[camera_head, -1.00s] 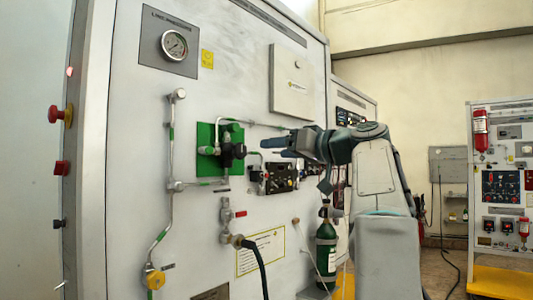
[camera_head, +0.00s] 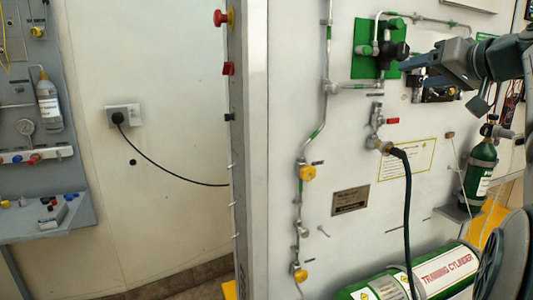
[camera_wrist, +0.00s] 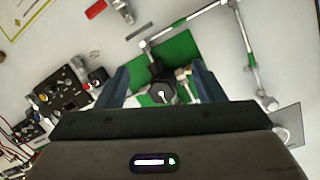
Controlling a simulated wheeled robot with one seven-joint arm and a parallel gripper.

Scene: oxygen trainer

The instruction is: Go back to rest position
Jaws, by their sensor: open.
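My gripper (camera_head: 414,73) is at the upper right in the head view, in front of the panel near a green plate (camera_head: 366,38) with a black valve knob (camera_head: 400,50). In the wrist view my gripper (camera_wrist: 160,78) has its two dark fingers spread apart, one on each side of the black knob (camera_wrist: 161,91) as seen from the wrist. Nothing is seen held. I cannot tell how far the fingertips are from the knob.
The panel carries pipes, yellow-capped valves (camera_head: 307,173) and a black hose (camera_head: 407,205). A green training cylinder (camera_head: 440,275) lies low, and a smaller upright cylinder (camera_head: 480,172) stands at right. A red button (camera_head: 222,18) sticks out from the panel's left edge.

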